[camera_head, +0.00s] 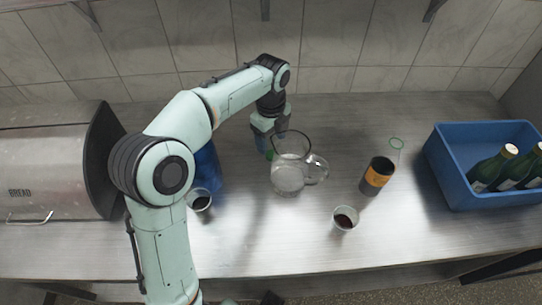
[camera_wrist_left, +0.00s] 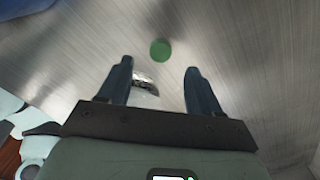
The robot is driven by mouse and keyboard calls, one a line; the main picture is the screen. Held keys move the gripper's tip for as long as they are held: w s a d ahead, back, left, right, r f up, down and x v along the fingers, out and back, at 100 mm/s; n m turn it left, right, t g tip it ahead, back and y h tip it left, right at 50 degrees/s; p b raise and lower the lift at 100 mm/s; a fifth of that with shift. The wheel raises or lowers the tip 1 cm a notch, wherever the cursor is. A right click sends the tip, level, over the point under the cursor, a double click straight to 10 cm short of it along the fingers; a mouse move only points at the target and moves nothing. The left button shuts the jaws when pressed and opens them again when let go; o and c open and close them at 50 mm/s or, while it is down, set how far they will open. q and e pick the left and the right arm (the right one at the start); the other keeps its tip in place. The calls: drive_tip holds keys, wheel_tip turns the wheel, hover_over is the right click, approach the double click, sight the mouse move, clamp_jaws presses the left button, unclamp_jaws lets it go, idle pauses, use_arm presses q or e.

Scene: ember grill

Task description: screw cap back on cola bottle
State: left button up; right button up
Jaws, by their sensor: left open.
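A small green round cap (camera_wrist_left: 160,50) lies on the steel counter. It shows in the left wrist view just beyond the fingertips, and as a green bit (camera_head: 269,154) below the gripper in the head view. My right gripper is not clearly seen.
The glass pitcher (camera_head: 288,177) stands close to my left gripper. Cups with dark liquid (camera_head: 345,218) (camera_head: 199,200) stand near the front. A blue object (camera_head: 207,168) is partly behind my arm. A blue crate (camera_head: 452,174) holds green bottles at right; a bread box (camera_head: 50,165) is left.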

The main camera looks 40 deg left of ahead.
sight(271, 154)
use_arm(q)
drive_tip(key=shift+f, duration=0.15)
drive_tip(key=shift+f+b, duration=0.4)
drive_tip(key=shift+f, duration=2.2)
drive_tip(key=shift+c, duration=0.3)
drive_tip(key=c, duration=1)
